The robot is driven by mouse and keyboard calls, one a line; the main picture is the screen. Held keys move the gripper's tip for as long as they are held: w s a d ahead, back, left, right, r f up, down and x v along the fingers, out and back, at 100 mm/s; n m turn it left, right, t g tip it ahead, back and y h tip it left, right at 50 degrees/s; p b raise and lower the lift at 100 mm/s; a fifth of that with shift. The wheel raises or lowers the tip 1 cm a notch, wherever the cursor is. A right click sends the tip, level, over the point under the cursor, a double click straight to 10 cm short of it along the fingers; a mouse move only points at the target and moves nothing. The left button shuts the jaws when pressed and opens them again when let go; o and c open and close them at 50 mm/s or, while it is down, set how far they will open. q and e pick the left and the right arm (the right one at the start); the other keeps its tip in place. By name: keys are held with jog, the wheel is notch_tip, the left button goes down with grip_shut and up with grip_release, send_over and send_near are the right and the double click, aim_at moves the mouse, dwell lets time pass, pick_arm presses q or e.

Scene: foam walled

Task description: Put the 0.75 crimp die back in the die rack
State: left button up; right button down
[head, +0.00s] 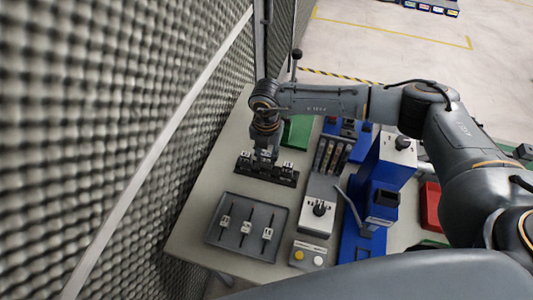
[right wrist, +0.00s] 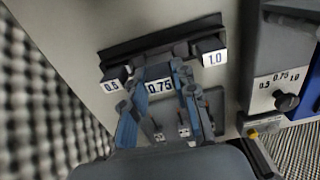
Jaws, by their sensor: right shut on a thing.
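The die rack (head: 285,181) is a long black bar on the grey table, and it shows in the right wrist view (right wrist: 150,42). The 0.75 crimp die (right wrist: 158,87) is a dark block with a white label, between the fingers of my right gripper (right wrist: 160,78). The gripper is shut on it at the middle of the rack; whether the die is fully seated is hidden. The 0.5 die (right wrist: 112,87) is on its left and the 1.0 die (right wrist: 214,58) on its right, both on the rack. In the head view my right gripper (head: 266,155) points down there. My left gripper is not in view.
A grey tray (head: 216,238) with several labelled pieces lies in front of the rack. A grey selector box (head: 319,208) and a blue press (head: 385,195) stand to the right. A green bin (head: 298,132) is behind; a foam wall (head: 120,110) borders the left.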

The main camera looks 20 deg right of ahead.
jog(key=shift+f+b, duration=1.1)
jog(key=shift+f, duration=0.2)
jog(key=c, duration=1)
grip_release()
notch_tip(320, 180, up, 12)
